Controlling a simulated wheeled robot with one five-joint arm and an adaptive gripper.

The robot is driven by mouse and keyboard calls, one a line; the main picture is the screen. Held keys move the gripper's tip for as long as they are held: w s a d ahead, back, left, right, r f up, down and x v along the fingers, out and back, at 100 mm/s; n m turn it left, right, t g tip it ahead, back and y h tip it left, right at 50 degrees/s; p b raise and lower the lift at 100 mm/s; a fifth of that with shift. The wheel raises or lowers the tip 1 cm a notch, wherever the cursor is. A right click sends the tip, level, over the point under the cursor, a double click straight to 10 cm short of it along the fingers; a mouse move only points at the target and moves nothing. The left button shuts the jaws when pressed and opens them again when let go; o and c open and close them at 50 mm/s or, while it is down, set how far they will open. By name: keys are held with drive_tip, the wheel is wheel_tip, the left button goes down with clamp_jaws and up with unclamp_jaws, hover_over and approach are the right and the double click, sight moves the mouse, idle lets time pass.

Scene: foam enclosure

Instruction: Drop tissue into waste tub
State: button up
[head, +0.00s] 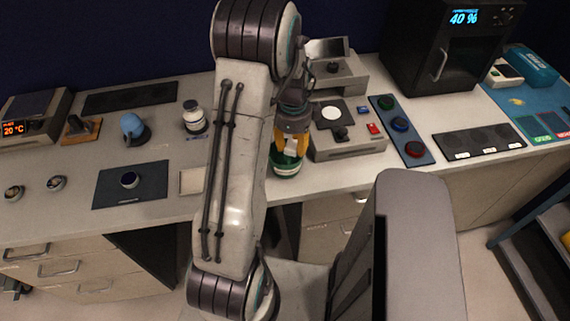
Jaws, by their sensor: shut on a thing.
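My gripper (290,146), with orange-yellow fingers, points down at the front middle of the bench. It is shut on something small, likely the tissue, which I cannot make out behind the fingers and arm. The waste tub (286,171) is a small round green tub with a pale band, standing near the bench's front edge. The fingertips are at the tub's opening, over or just inside it; the exact depth is unclear. My arm hides the area left of the tub.
A grey device (347,143) with a white disc and red button stands close right of the tub. A blue panel (402,130) with round buttons lies farther right. Left are a white jar (194,117), a blue object (133,127) and a dark mat (131,185). The bench's front edge is close.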

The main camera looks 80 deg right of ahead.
drive_tip(key=shift+f, duration=0.65)
drive_tip(key=o, duration=1.2)
drive_tip(key=shift+r, duration=0.15)
drive_tip(key=r, duration=1.1)
drive_tip(key=shift+a+r, duration=0.2)
drive_tip(key=shift+r, duration=0.15)
